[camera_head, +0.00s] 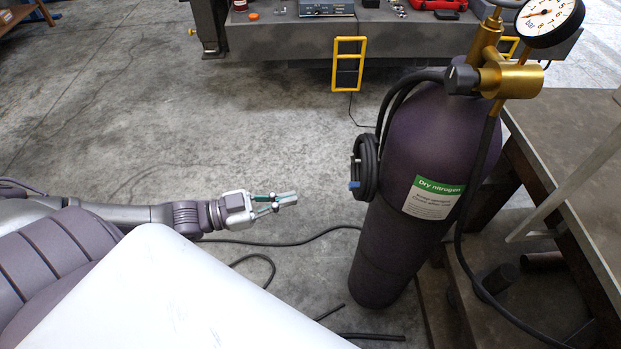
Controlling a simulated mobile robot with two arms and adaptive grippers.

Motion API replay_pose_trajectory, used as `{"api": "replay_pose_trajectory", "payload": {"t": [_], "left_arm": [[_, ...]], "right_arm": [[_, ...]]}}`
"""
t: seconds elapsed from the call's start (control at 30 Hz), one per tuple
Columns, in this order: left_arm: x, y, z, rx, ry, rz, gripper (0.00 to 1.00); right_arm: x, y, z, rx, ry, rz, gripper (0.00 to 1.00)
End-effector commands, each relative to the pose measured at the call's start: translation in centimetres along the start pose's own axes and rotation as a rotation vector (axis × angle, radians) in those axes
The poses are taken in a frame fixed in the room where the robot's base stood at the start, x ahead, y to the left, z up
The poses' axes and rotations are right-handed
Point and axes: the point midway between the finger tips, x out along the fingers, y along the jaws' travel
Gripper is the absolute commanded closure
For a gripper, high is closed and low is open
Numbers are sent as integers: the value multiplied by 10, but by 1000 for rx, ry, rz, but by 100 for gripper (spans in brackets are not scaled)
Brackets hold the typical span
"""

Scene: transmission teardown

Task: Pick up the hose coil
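The hose coil (366,167) is a black bundle of hose hanging on the left side of a purple-grey gas cylinder (408,190). A small blue piece shows at its lower left. My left gripper (291,199) reaches in from the left, pointing right, and is apart from the coil, to its left and lower in the picture. Its fingers look close together with nothing visible between them, but the small side view does not settle whether they are open. My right gripper is not in view.
A brass regulator (506,80) with a gauge (548,17) tops the cylinder. A brown table (580,130) stands at the right. Loose black hose (300,240) lies on the concrete floor.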

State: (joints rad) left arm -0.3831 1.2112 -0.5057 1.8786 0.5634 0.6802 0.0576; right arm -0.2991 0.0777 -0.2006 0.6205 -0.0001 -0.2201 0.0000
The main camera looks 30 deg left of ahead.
Motion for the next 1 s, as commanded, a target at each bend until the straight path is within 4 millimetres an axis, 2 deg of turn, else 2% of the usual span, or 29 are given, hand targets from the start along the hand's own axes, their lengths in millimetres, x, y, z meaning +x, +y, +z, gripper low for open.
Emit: {"api": "replay_pose_trajectory", "payload": {"t": [0.1, 0.2, 0.53, 0.57, 1.0], "left_arm": [[-13, 1, 3, -4, -12, 1, 100], [-17, 0, 2, -3, -9, 0, 100], [-19, 0, 1, -2, -4, 0, 100], [-19, 0, 1, -2, -4, 0, 97], [-18, 0, 1, -2, -3, 0, 24]], "right_arm": [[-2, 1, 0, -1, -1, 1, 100], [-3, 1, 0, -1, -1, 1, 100], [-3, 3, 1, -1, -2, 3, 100], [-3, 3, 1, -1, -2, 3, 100], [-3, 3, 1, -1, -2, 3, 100]]}}
